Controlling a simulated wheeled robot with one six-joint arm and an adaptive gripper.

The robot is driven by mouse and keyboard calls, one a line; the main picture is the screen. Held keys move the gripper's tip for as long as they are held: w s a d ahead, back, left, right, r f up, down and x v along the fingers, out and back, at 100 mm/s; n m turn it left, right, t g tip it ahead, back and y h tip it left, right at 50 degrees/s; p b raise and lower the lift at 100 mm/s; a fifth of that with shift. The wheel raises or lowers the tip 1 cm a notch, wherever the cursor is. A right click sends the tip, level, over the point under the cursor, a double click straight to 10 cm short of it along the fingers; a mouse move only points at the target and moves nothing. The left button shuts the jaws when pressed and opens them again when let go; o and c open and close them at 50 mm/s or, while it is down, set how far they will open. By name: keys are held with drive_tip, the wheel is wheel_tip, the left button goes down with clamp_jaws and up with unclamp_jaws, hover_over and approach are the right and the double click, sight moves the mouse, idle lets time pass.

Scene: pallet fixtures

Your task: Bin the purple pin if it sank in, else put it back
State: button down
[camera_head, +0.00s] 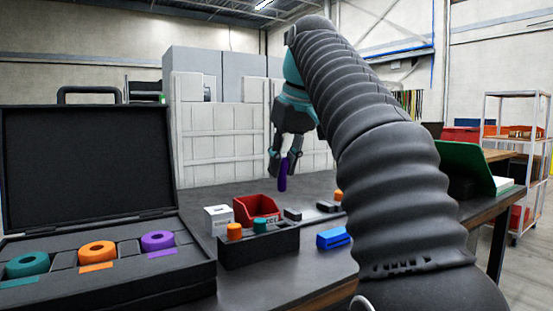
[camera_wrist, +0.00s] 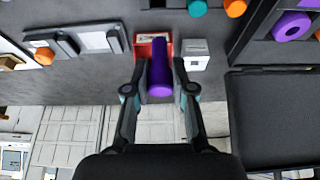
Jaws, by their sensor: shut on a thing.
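My gripper (camera_head: 284,166) is shut on the purple pin (camera_head: 283,183) and holds it upright in the air above the table. In the wrist view the pin (camera_wrist: 160,78) is between the two fingers, with the red bin (camera_wrist: 141,47) just beyond it. In the head view the red bin (camera_head: 247,209) stands on the table below and left of the pin. The black pin rack (camera_head: 262,252) in front of it holds an orange pin (camera_head: 234,231) and a teal pin (camera_head: 260,226). A further spot at its right end shows no pin.
An open black case (camera_head: 90,284) at left holds a teal ring (camera_head: 27,264), an orange ring (camera_head: 97,254) and a purple ring (camera_head: 158,241). A white box (camera_head: 217,220) stands beside the bin. A blue block (camera_head: 333,237) lies right of the rack.

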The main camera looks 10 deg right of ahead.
sight(285, 188)
drive_tip(key=shift+f, duration=1.8)
drive_tip(key=shift+f+b, duration=1.1)
drive_tip(key=shift+f, duration=0.05)
drive_tip(key=shift+s+d+p, duration=0.1)
drive_tip(key=shift+s+p, duration=0.15)
drive_tip(key=shift+p, duration=0.05)
drive_tip(key=shift+f+b, duration=0.85)
drive_tip(key=shift+f, duration=0.35)
drive_tip(key=c, duration=0.5)
unclamp_jaws()
drive_tip(key=shift+r, duration=0.1)
wheel_tip(285, 188, up, 3)
drive_tip(key=p, duration=0.3)
drive_tip(key=shift+r, duration=2.9)
